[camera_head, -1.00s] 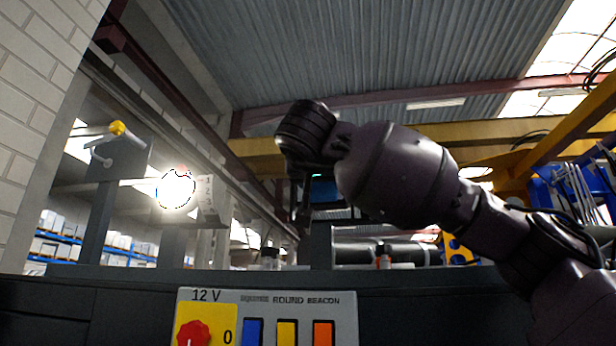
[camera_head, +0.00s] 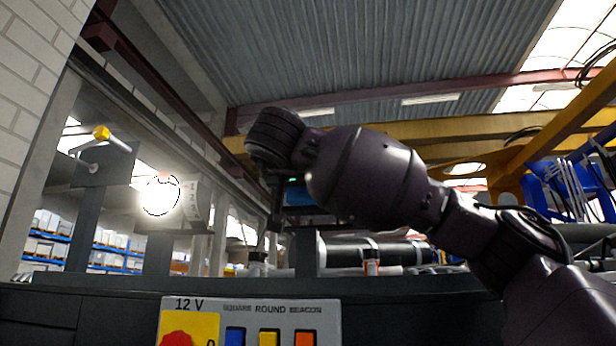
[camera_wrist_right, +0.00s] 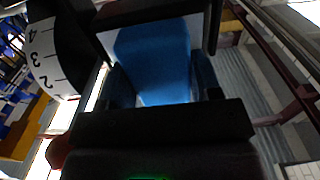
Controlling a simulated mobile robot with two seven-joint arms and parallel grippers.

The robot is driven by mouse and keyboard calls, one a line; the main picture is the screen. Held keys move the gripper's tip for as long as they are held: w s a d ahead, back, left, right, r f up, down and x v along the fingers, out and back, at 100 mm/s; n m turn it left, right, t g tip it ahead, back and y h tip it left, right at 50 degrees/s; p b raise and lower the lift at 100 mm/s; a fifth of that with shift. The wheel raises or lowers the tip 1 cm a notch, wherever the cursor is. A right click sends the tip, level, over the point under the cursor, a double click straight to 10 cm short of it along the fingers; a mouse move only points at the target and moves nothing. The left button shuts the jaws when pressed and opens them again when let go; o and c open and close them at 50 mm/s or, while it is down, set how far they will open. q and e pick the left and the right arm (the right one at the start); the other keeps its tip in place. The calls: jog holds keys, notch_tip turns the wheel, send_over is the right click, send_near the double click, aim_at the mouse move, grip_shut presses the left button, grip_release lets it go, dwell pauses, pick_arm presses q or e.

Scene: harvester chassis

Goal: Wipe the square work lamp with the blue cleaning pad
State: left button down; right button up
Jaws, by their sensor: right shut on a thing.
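In the wrist view, the blue cleaning pad (camera_wrist_right: 155,60) is between the dark fingers of my right gripper (camera_wrist_right: 160,95), which is shut on it. A pale panel with a dark frame (camera_wrist_right: 106,42) shows around the pad; I cannot tell surely whether it is the square work lamp or whether the pad touches it. The left gripper is out of view.
A switch panel (camera_head: 325,325) with a red knob is in front. Dark posts rise behind the counter.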

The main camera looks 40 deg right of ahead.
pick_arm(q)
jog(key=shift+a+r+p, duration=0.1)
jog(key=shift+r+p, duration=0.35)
pick_arm(e)
jog(key=w+a, duration=0.2)
jog(key=shift+w, duration=0.35)
